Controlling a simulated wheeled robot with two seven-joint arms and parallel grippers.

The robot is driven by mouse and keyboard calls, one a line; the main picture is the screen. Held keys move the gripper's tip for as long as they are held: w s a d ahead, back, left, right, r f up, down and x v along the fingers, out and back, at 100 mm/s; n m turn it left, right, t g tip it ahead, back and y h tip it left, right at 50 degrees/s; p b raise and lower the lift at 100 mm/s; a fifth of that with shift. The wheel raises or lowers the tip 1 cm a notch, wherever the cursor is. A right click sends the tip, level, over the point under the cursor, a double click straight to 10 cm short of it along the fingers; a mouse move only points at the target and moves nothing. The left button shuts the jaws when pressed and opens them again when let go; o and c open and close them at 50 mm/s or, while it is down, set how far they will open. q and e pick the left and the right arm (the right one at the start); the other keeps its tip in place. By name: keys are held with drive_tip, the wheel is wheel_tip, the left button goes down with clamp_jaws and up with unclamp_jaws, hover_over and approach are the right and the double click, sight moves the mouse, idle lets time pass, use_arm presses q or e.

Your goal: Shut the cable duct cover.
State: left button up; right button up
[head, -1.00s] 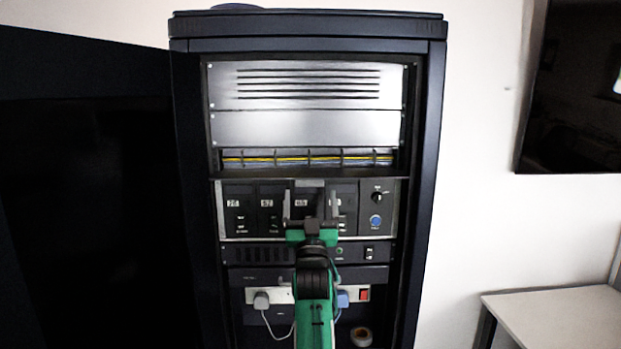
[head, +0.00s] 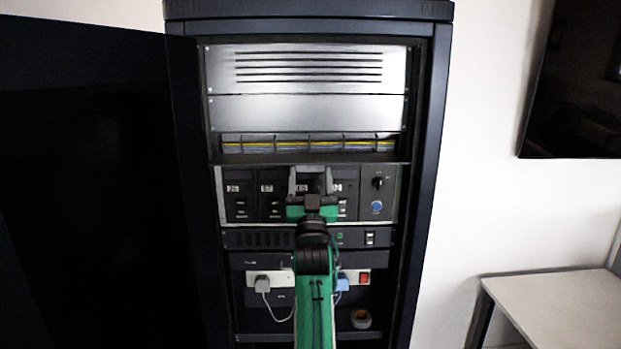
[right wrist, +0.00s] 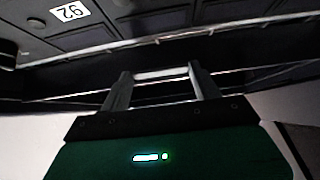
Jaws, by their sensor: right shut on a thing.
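The cable duct (head: 265,145) is an open slot with grey dividers and a yellow cable, below the silver panels of the cabinet. Its cover (head: 240,159) stands out below it as a dark flat strip, seen nearly edge-on, so the duct is open. My right gripper (head: 311,174) is at the middle of the cover's front edge, before the module panel. Its fingers are shut on the cover there; the held part is mostly hidden. In the right wrist view, a pale bar lies between the fingertips (right wrist: 160,75). My left gripper is out of view.
The cabinet door (head: 90,180) stands open at the left. Below the duct are a module panel (head: 240,190) with labels and a knob, plugs on a power strip (head: 283,281), and a tape roll (head: 361,318). A white table (head: 555,305) stands at the right.

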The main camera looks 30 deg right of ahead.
drive_tip(key=r+g+y+p, duration=0.1)
drive_tip(key=p, duration=0.1)
drive_tip(key=r+g+p, duration=0.1)
drive_tip(key=p, duration=0.1)
drive_tip(key=shift+s+a+y, duration=0.2)
drive_tip(key=shift+s+y, duration=0.05)
drive_tip(key=shift+y, duration=0.15)
drive_tip(key=shift+s+r+g+p, duration=0.1)
drive_tip(key=shift+r+g+p, duration=0.4)
drive_tip(key=shift+g+p, duration=0.25)
drive_tip(key=shift+r+g+y, duration=0.4)
drive_tip(key=shift+g+y, duration=0.25)
drive_tip(key=shift+y, duration=0.15)
wheel_tip(320, 180, up, 6)
drive_tip(key=g+y, duration=0.5)
drive_tip(key=g, duration=0.4)
hover_over(311, 164)
drive_tip(key=shift+w+d+f, duration=0.2)
drive_tip(key=shift+w, duration=0.25)
drive_tip(key=shift+w+d+r+g+y, duration=0.15)
drive_tip(key=shift+w+g+y, duration=0.2)
drive_tip(key=shift+g, duration=0.2)
drive_tip(key=shift+w+d+r+g+y, duration=0.1)
drive_tip(key=shift+w+d+g+y, duration=0.1)
drive_tip(key=shift+g+y, duration=0.3)
drive_tip(key=shift+f, duration=0.1)
